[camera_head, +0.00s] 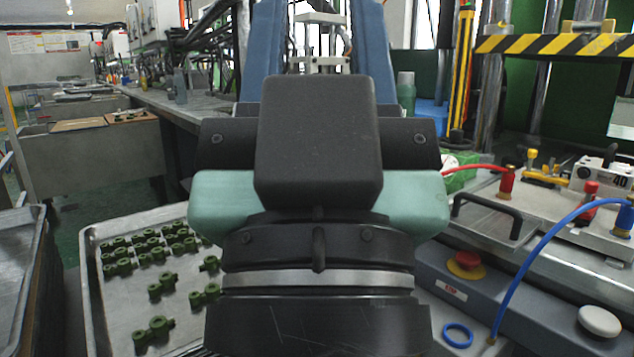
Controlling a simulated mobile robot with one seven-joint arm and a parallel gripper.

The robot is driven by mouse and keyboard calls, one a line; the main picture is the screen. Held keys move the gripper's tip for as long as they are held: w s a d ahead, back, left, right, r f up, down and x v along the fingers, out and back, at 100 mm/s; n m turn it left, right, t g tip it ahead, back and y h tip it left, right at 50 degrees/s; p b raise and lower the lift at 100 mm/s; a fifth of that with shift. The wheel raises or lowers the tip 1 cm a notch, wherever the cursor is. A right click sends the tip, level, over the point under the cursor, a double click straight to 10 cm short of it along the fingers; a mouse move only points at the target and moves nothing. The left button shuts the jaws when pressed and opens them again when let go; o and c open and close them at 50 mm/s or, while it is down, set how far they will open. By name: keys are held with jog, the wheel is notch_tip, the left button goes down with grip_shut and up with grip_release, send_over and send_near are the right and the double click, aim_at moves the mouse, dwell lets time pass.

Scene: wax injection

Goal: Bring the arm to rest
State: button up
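The end of my arm, with my gripper (318,160), fills the middle of the head view, close to the camera. It shows as a black block with pale green parts on both sides, above a dark wrist with a silver ring. The fingertips cannot be made out, so I cannot tell whether the gripper is open or shut. No held object is visible. The arm end hides the middle of the bench behind it.
At left, a metal tray (91,290) holds several green wax parts (152,245). At right stands a machine with a red button (467,262), a white button (599,321), a black handle (487,202) and a blue hose (530,250). A blue ring (458,335) lies at its front.

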notch_tip(320, 180, up, 38)
jog(key=p, duration=3.6)
jog(key=shift+p, duration=0.3)
